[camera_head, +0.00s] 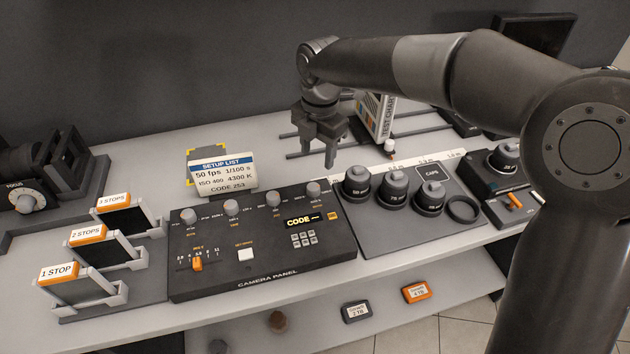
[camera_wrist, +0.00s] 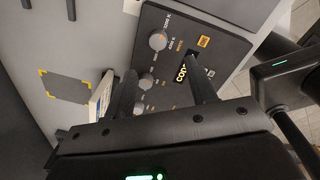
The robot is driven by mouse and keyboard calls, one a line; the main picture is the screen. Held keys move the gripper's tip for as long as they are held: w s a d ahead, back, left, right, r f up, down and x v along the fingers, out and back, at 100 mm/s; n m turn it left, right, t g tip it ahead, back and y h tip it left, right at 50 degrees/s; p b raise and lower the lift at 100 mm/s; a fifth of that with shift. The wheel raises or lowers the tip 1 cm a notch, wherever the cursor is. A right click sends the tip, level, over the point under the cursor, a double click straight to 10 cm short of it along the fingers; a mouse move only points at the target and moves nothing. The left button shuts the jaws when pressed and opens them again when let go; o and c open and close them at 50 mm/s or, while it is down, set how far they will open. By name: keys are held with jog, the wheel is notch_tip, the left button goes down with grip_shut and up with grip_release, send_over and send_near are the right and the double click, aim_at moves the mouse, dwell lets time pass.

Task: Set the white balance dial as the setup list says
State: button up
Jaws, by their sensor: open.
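The setup list card (camera_head: 222,175) stands behind the camera panel (camera_head: 215,282) and reads 50 fps, 1/100 s, ISO 400, 4300 K, CODE 253. The panel has several dials along its back edge. The rightmost, the white balance dial (camera_head: 313,189), is a grey knob. It also shows in the wrist view (camera_wrist: 158,39) with K labels beside it, including what looks like 3200 K. Its exact setting is too small to tell. My gripper (camera_head: 319,149) is open and empty, pointing down above and behind the panel's right end, apart from the dial. Its fingers show in the wrist view (camera_wrist: 162,88).
A lens tray (camera_head: 385,241) with several lenses adjoins the panel's right side. A test chart box (camera_head: 376,117) stands near my gripper. Filter holders (camera_head: 84,288) are at the left. The table behind the card is mostly clear. A lower shelf holds small cards.

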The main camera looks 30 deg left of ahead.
aim_at(314, 187)
jog(key=f, duration=0.7)
jog(key=a+f, duration=0.1)
jog(key=f, duration=0.3)
jog(key=shift+c, duration=0.2)
jog(key=c, duration=0.9)
